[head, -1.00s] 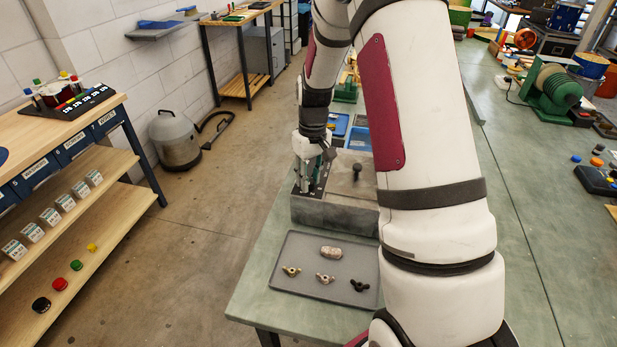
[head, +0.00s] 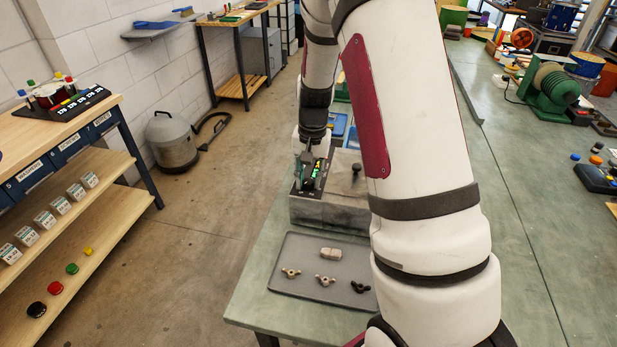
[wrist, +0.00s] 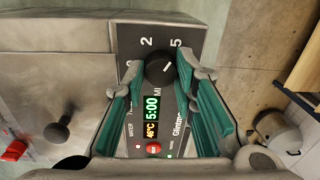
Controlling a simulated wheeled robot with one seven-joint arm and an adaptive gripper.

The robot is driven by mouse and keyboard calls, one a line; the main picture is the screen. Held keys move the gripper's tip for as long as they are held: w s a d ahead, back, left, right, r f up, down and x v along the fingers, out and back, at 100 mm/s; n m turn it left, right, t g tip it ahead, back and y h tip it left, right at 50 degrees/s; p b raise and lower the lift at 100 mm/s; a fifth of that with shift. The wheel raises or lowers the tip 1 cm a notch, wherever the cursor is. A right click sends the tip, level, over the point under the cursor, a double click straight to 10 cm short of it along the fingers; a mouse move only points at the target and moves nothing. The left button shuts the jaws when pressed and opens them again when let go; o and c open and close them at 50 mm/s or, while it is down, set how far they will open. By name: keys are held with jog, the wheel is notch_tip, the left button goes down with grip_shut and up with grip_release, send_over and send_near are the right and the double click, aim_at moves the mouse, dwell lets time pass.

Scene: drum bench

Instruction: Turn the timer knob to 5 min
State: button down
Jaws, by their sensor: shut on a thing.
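The timer knob (wrist: 160,68) is round and black with a white pointer mark, in the upper middle of the wrist view. Its mark points up and right, toward the printed 5. The green display (wrist: 153,107) below it reads 5:00, with 46°C in amber beside it. My gripper (wrist: 166,73) has its teal-padded fingers on both sides of the knob and is shut on it. In the head view my gripper (head: 312,157) is over the control panel of the grey machine (head: 330,213); the knob is hidden there.
A grey tray (head: 290,301) with wing nuts and a pale block lies in front of the machine. A dark lid knob (wrist: 57,131) and a red part (wrist: 14,150) are on the machine's top. A grey vacuum (head: 171,140) stands on the floor to the left.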

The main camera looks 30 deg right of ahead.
aim_at(311, 181)
jog(key=shift+m, duration=0.3)
jog(key=c, duration=1.3)
grip_release()
notch_tip(311, 181, up, 12)
jog(key=shift+s+d, duration=0.2)
jog(key=shift+d, duration=0.05)
